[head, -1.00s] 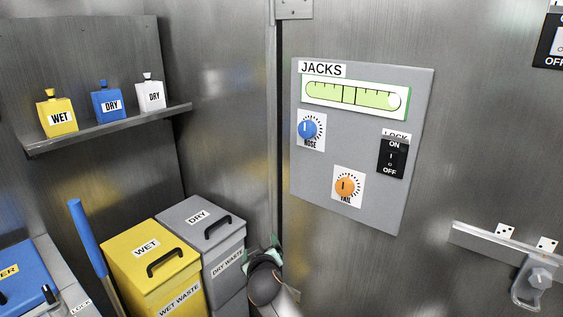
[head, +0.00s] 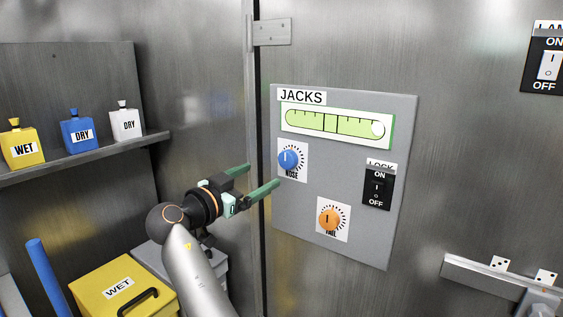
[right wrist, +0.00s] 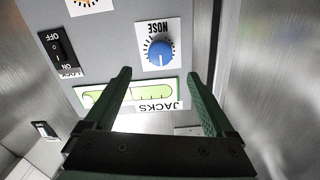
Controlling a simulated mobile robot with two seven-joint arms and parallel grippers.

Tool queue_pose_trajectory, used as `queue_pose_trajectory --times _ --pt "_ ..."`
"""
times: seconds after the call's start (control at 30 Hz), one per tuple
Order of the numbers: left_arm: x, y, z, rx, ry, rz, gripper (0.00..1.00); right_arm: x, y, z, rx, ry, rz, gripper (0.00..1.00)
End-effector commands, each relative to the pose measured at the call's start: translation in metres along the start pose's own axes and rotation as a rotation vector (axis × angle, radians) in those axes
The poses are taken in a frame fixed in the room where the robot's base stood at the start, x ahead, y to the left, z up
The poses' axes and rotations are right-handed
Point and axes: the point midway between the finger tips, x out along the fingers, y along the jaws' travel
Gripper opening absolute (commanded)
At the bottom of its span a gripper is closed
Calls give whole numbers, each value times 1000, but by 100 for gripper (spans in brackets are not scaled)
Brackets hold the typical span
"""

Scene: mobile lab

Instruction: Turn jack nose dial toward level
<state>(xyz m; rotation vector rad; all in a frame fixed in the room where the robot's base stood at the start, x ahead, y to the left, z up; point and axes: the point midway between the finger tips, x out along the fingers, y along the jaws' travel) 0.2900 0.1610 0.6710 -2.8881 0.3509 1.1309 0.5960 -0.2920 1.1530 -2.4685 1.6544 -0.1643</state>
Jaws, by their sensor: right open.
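The blue NOSE dial (head: 289,160) is on the grey JACKS panel (head: 345,254), below the left part of the green level gauge (head: 338,125). The gauge's pale bubble sits at its far right end. The dial's white mark points about straight up in the head view. My right gripper (head: 257,179) is open and empty, its two green fingers pointing toward the panel just left of the dial. In the right wrist view the dial (right wrist: 160,53) shows upside down between and beyond the open fingertips, apart from them. My left gripper is not in view.
The orange TAIL dial (head: 329,219) is below right of the NOSE dial, and the black LOCK switch (head: 378,188) is to the right. A wall hinge (head: 272,32) is above left. The yellow wet waste bin (head: 95,291) stands at the lower left.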

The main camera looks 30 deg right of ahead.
Motion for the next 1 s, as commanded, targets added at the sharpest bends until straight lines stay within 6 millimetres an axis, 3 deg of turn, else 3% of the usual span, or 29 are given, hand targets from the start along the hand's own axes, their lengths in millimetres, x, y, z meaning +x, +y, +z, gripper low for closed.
queue_pose_trajectory --times 0.3,0.5,0.9,1.0 --pt "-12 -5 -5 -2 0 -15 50 66 -1 -3 -4 2 1 89" --pt "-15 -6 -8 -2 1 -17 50 93 -1 -1 -3 1 -2 89" --pt "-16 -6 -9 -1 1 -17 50 101 -1 0 -3 0 -3 89" --pt "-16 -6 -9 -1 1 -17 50 101 -1 0 -3 0 -3 80"
